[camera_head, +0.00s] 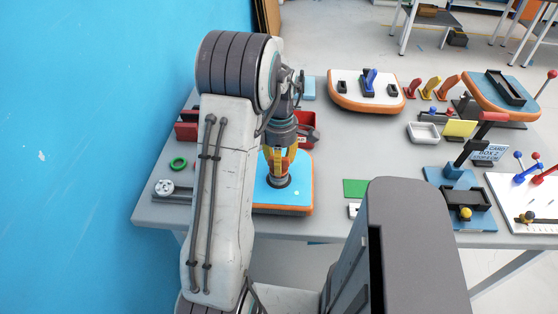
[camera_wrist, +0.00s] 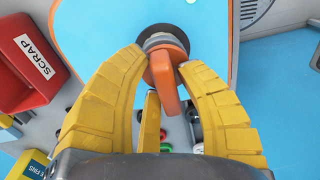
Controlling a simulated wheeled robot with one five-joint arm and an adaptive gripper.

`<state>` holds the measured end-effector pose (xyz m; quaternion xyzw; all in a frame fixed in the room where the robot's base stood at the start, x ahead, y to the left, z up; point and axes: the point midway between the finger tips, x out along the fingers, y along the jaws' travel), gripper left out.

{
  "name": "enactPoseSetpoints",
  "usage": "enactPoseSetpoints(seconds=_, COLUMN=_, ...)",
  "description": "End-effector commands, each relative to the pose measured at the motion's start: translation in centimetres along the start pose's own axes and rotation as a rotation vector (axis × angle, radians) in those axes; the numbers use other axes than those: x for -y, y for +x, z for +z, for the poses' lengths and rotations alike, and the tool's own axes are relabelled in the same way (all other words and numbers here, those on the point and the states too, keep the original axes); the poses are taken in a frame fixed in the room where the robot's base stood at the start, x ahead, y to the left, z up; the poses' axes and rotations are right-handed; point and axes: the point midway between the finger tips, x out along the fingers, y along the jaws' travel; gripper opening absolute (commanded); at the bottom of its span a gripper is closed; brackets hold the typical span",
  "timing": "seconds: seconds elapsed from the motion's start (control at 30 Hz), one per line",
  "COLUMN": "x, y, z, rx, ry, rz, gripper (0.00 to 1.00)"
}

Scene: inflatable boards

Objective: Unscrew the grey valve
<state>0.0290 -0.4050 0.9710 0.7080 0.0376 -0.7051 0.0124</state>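The valve (camera_wrist: 163,42) shows in the wrist view as a round, dark grey and brownish fitting with an orange handle (camera_wrist: 165,82) pointing toward my palm. It sits on the blue-topped board with an orange side (camera_head: 295,206). A third finger (camera_wrist: 152,120) is below the handle.
A red scrap bin (camera_head: 306,128) stands close behind the board; it also shows in the wrist view (camera_wrist: 30,60). A green ring (camera_head: 178,163) and a round grey part (camera_head: 163,188) lie left. Another orange-edged board (camera_head: 350,98) stands farther back. A blue wall (camera_head: 80,150) is left of my arm.

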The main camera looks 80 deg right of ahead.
Motion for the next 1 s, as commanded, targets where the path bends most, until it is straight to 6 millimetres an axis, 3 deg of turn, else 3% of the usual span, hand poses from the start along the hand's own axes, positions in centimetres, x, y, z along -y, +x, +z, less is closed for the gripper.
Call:
enactPoseSetpoints(seconds=0.13, x=0.0, y=0.0, z=0.0, rx=0.0, ry=0.0, rz=0.0, gripper=0.45)
enactPoseSetpoints(seconds=0.53, x=-0.1, y=-0.9, z=0.0, rx=0.0, ry=0.0, rz=0.003, gripper=0.45)
enactPoseSetpoints(seconds=1.0, x=-0.1, y=-8.3, z=0.0, rx=0.001, ry=0.0, rz=0.005, gripper=0.45)
